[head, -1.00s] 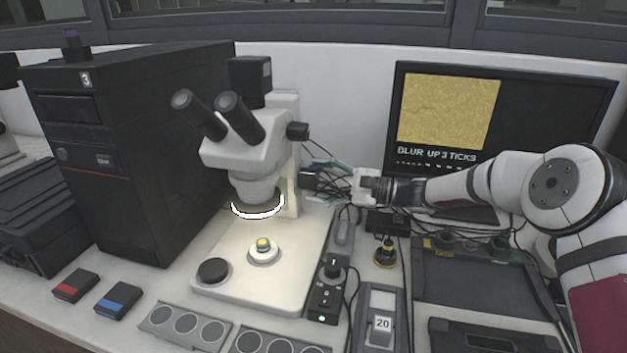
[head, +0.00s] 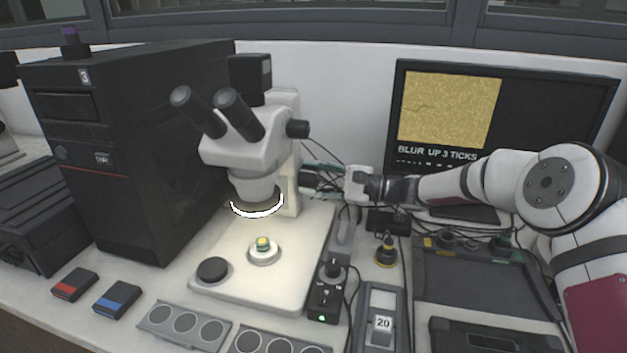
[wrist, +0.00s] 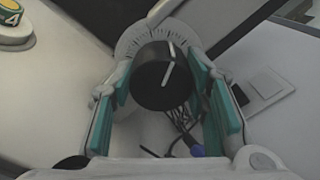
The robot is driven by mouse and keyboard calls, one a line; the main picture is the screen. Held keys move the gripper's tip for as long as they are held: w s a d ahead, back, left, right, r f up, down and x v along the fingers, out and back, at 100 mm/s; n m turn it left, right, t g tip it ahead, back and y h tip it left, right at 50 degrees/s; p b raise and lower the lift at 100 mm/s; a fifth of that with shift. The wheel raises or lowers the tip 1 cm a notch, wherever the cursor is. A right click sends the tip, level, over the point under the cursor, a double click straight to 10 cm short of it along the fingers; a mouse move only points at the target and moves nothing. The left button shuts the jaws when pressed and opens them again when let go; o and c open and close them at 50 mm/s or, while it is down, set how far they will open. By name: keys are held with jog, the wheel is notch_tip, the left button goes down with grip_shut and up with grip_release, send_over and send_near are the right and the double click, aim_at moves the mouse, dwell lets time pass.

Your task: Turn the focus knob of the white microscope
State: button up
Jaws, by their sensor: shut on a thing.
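The white microscope (head: 238,150) stands left of centre in the head view, with black eyepieces and a lit stage. Its black focus knob (wrist: 158,76) fills the middle of the wrist view, with a white pointer line towards its upper right and a pale graduated dial (wrist: 140,38) behind it. My gripper (head: 318,182) reaches in from the right, its fingers at the side of the microscope column. In the wrist view its teal finger pads stand on either side of the knob, and it is shut on the knob. In the head view the fingers mostly hide the knob.
The monitor (head: 450,110) shows a yellow picture and "BLUR UP 3 TICKS". A black computer case (head: 130,160) stands left. A sample (head: 263,244) sits on the stage. A control box (head: 325,298) and cables lie below my arm.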

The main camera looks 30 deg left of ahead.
jog(key=shift+m+b, duration=0.4)
jog(key=shift+m, duration=1)
jog(key=o, duration=1.1)
jog(key=shift+o, duration=0.2)
jog(key=w+d, duration=0.2)
jog(key=d, duration=0.9)
jog(key=shift+w+d, duration=0.15)
jog(key=shift+d, duration=0.25)
jog(key=shift+r, duration=0.1)
